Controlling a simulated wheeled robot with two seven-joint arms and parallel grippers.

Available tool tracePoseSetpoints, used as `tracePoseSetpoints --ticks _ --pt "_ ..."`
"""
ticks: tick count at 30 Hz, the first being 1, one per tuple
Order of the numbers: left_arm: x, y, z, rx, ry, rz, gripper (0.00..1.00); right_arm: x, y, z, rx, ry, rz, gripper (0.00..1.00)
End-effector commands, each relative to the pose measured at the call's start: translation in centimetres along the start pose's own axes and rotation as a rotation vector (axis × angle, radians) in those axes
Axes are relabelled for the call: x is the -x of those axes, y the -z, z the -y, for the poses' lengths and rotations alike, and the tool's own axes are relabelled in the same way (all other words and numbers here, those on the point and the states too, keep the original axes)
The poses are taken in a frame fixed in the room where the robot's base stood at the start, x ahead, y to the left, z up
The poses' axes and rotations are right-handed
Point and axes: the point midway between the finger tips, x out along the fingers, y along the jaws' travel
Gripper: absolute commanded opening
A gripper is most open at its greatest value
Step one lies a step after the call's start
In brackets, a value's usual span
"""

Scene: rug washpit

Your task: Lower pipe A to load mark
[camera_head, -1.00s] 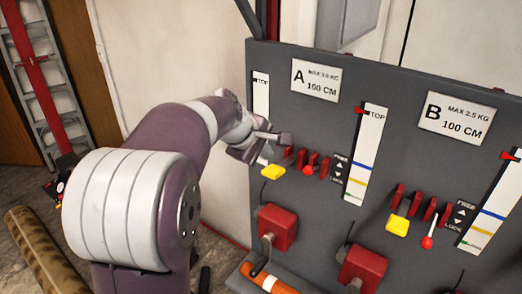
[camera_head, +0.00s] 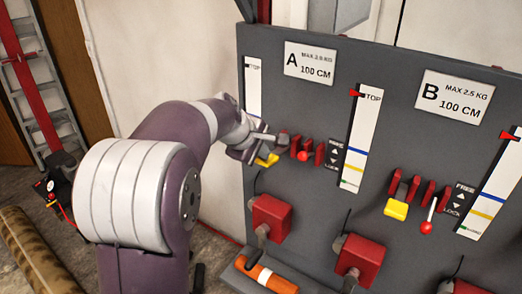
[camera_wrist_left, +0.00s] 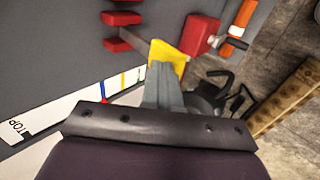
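The grey panel bears the label A (camera_head: 309,64) with a white scale strip (camera_head: 362,135) marked TOP. A red pointer (camera_head: 355,93) sits near the top of this strip, above the blue and yellow lines. Left of it are several red levers (camera_head: 306,150) and a yellow-tipped lever (camera_head: 267,160). My left gripper (camera_head: 265,141) is just above the yellow tip. In the left wrist view the yellow tip (camera_wrist_left: 168,58) lies just past my fingertips (camera_wrist_left: 161,70), which look together. Whether they touch it is unclear. My right gripper is out of view.
Label B (camera_head: 456,97) and its own levers, with a yellow tip (camera_head: 396,209), are to the right. Red boxes (camera_head: 270,220) and an orange-handled piece (camera_head: 268,276) are below. A ladder (camera_head: 38,90) and a rolled rug (camera_head: 32,255) are at the left.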

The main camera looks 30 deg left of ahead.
Motion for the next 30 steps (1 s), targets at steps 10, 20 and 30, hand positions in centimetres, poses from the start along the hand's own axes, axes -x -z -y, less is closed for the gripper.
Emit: tracePoseSetpoints --ticks 10,20,30 --pt "-1.9 0.0 1.6 0.001 0.002 0.001 0.00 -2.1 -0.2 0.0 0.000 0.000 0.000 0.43" --pt "-3.5 0.0 2.9 0.002 0.002 0.002 0.00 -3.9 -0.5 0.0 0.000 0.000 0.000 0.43" --pt "-3.6 0.0 3.1 0.001 0.003 0.002 0.00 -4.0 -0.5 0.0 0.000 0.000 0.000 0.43"
